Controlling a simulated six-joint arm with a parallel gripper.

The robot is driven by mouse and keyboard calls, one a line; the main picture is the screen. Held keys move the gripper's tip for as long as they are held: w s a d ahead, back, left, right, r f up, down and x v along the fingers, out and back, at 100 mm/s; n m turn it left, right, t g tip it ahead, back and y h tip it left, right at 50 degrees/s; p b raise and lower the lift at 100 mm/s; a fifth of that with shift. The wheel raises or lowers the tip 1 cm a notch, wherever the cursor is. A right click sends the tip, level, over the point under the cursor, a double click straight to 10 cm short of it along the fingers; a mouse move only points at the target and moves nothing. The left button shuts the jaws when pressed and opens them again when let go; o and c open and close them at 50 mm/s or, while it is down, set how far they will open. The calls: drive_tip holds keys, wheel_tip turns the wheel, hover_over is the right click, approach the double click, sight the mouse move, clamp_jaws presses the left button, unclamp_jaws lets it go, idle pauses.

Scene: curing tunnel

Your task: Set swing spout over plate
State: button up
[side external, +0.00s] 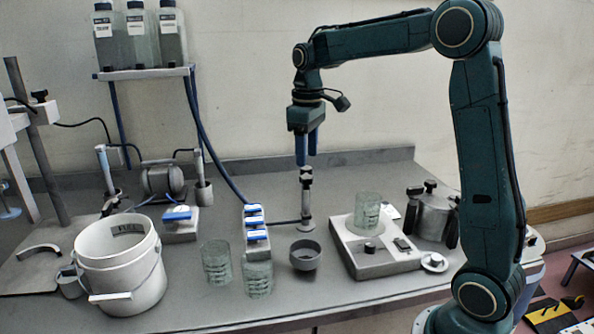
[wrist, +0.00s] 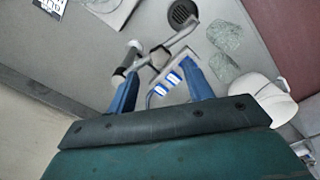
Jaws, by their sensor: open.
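The swing spout is a grey post (side external: 306,200) with a dark collar at its top. A thin horizontal tube (side external: 285,222) runs from the post to the left. The plate (side external: 376,262) is a flat pale unit with a dark knob, right of the post, with a glass beaker (side external: 367,210) on it. My gripper (side external: 307,163) is directly above the post top, pointing down, apart from it by a small gap. In the wrist view its blue fingers (wrist: 160,72) are spread and empty, with the spout's grey tubing (wrist: 172,45) beyond them.
A grey bowl (side external: 305,256) stands in front of the post. Two glass beakers (side external: 216,262) and a blue-and-white block (side external: 255,230) are to its left. A white bucket (side external: 120,265) is at front left. A lidded metal pot (side external: 432,215) stands right of the plate.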

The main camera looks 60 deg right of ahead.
sight(307, 176)
drive_tip(key=shift+f, duration=2.65)
clamp_jaws()
